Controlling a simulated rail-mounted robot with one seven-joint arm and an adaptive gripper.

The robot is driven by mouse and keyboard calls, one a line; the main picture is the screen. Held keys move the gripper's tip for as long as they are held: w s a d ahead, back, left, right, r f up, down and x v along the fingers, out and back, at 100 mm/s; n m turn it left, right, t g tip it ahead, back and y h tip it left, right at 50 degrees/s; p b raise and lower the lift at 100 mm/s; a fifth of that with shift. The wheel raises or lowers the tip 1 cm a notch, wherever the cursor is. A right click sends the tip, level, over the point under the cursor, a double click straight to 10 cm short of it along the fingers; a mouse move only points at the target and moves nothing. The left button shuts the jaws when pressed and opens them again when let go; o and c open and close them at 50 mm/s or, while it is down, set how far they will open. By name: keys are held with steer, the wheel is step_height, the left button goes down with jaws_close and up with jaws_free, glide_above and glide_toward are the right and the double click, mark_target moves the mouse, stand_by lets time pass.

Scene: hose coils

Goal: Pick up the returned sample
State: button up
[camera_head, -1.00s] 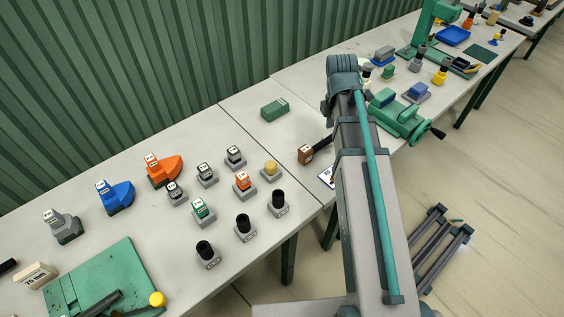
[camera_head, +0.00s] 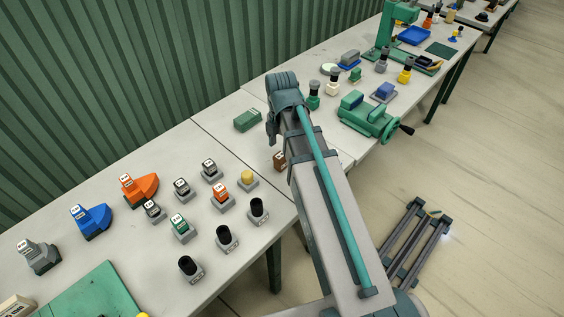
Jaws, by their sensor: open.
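No object is clearly marked as the returned sample, so I cannot tell which one it is. A brown block (camera_head: 279,161) with a white label lies on the near bench, partly hidden behind my arm. Several small labelled pieces on grey bases stand to its left, among them an orange one (camera_head: 221,196) and a green-topped one (camera_head: 181,228). Three black-topped pieces stand along the bench's front, one of them (camera_head: 257,210) nearest my arm. My arm rises through the middle right of the picture, and my gripper is not visible.
A green box (camera_head: 247,120) lies near the wall. Blue (camera_head: 91,222) and orange (camera_head: 139,190) wedge-shaped pieces stand at left. A green vise (camera_head: 366,117) and a green press (camera_head: 388,42) are on the bench behind my arm. A dark rack (camera_head: 416,243) is on the floor at right.

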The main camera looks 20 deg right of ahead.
mark_target(282, 154)
steer(key=shift+d+f+p, duration=0.15)
steer(key=shift+f+p, duration=0.8)
steer(key=shift+f, duration=1.6)
jaws_close()
